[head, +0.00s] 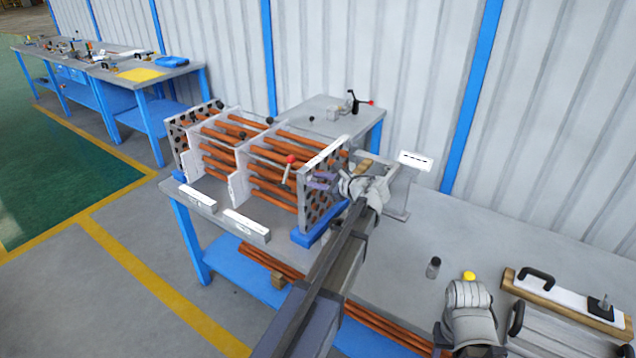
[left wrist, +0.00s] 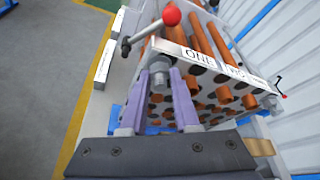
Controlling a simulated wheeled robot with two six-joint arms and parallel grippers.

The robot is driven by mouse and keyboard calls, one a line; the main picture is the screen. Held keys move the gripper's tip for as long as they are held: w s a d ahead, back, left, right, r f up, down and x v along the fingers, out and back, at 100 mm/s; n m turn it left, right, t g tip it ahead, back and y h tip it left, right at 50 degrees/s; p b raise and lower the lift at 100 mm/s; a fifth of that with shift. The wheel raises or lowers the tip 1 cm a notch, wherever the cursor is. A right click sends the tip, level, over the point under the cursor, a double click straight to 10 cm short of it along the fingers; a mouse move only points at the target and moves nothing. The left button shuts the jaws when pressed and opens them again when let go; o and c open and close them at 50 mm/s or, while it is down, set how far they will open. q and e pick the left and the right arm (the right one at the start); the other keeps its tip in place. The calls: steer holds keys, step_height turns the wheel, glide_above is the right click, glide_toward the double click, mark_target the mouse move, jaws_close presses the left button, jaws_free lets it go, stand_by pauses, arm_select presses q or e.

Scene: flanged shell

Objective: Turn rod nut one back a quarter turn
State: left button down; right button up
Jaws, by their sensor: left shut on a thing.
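The tube bundle with perforated end plates (head: 325,190) and copper tubes lies on a workbench. In the left wrist view a white strip marked ONE (left wrist: 200,56) runs along the end plate's top edge. A grey nut (left wrist: 158,78) sits at the plate's corner near that label. My left gripper (head: 320,182) is at this end plate. In the left wrist view its two purple fingers (left wrist: 160,72) stand on either side of the nut, shut on it. In the head view the nut is hidden by the fingers.
A lever with a red knob (head: 291,159) rises close to the left fingers. White label blocks (head: 246,225) lie along the bench's front edge. A dark cylinder (head: 433,267) and a yellow knob (head: 469,276) stand on the right bench.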

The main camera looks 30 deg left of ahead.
arm_select(q)
steer(key=shift+s+a+f+n+t+y+b, duration=0.15)
steer(key=shift+n+t+y+b, duration=0.35)
steer(key=shift+n+b, duration=0.9)
steer(key=shift+d+f+n+t+y+b, duration=0.1)
steer(key=shift+n+t+y+b, duration=0.15)
steer(key=shift+n+t+b, duration=1.1)
steer(key=shift+s+a+f+n+t+y+b, duration=0.15)
steer(key=shift+n+y+b, duration=0.2)
steer(key=shift+n+b, duration=1.1)
steer(key=shift+r+n+p, duration=0.1)
steer(key=shift+n+p, duration=0.3)
steer(key=shift+n, duration=0.2)
steer(key=c, duration=0.8)
jaws_free()
steer(key=shift+a, duration=0.1)
steer(key=shift+c, duration=0.2)
steer(key=shift+o, duration=1)
steer(key=v, duration=0.8)
steer(key=shift+f, duration=0.2)
